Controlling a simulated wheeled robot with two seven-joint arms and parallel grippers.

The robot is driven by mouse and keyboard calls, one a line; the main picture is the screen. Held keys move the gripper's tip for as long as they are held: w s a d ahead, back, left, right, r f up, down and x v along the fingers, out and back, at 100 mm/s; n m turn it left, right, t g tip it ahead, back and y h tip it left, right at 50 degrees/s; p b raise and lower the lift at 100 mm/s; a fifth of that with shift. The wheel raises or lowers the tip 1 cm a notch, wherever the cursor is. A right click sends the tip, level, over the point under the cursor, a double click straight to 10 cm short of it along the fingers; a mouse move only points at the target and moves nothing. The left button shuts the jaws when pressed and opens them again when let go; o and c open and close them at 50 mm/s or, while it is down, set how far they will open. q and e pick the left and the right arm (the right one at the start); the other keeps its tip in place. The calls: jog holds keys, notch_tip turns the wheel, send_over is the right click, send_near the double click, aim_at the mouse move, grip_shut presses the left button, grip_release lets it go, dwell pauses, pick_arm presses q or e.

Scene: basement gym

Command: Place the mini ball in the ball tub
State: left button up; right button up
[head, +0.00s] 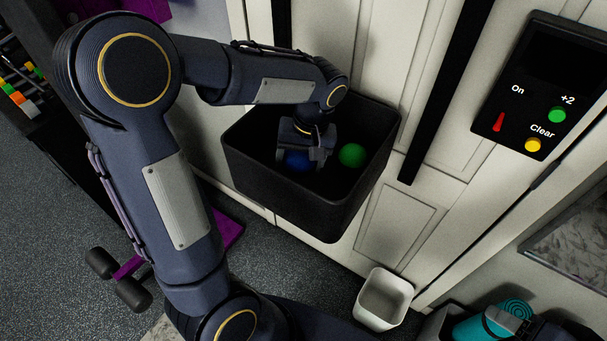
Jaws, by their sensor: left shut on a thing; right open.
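The black ball tub (290,202) is mounted against the white panelled wall. My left arm reaches over it from the left, and my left gripper (303,158) points down inside the tub. It is shut on a blue mini ball (297,162), which is partly hidden by the fingers. A green ball (352,155) lies in the tub just right of the gripper. I cannot tell whether the blue ball touches the tub floor. My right gripper (497,322) is at the bottom right, open, in front of a teal rolled item.
A control panel (540,88) with a red switch and green and yellow buttons is on the wall at right. A small white bin (383,300) stands below the tub. The teal roll (470,328) is at bottom right.

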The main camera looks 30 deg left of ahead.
aim_at(300, 177)
pick_arm(q)
jog(key=shift+f, duration=2.9)
jog(key=shift+f, duration=0.2)
jog(key=o, duration=1)
jog(key=shift+r, duration=0.1)
jog(key=shift+c, duration=0.2)
jog(key=r, duration=0.3)
jog(key=d+r, duration=0.1)
jog(key=r, duration=0.3)
jog(key=w+d+r, duration=0.1)
jog(key=r, duration=0.3)
jog(key=shift+r, duration=0.55)
